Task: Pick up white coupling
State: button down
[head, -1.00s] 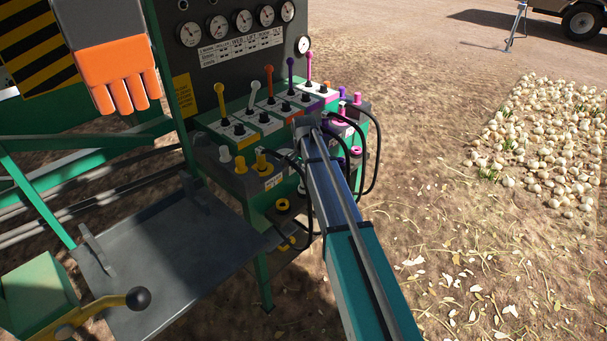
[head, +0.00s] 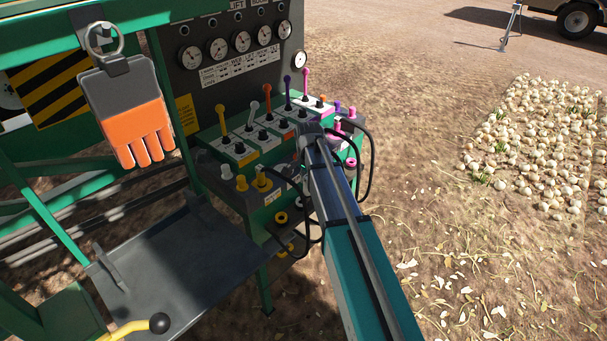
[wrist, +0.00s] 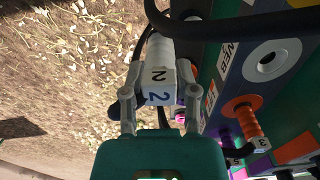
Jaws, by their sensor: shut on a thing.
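The white coupling (wrist: 158,55) shows in the wrist view as a pale cylinder, with a square white block marked "2" at its near end. My gripper (wrist: 158,88) is shut on this block, one finger on each side. The coupling lies alongside the green panel, and a black hose passes over its far end. Whether it is seated in a socket is hidden. In the head view my gripper (head: 312,132) is at the right part of the valve console (head: 262,170), and the held coupling is hidden by my arm.
An orange coupling (wrist: 247,120) and an empty round socket (wrist: 266,60) are on the panel beside my gripper. Black hoses (head: 369,160) loop close to my arm. Coloured levers stand on the console. A grey-orange glove (head: 140,125) hangs at left. Open soil lies to the right.

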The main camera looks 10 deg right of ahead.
jog(key=s+r+p, duration=0.2)
jog(key=s+r, duration=0.1)
jog(key=s, duration=0.4)
jog(key=shift+d, duration=0.3)
dwell(1.2)
jog(key=shift+d, duration=0.1)
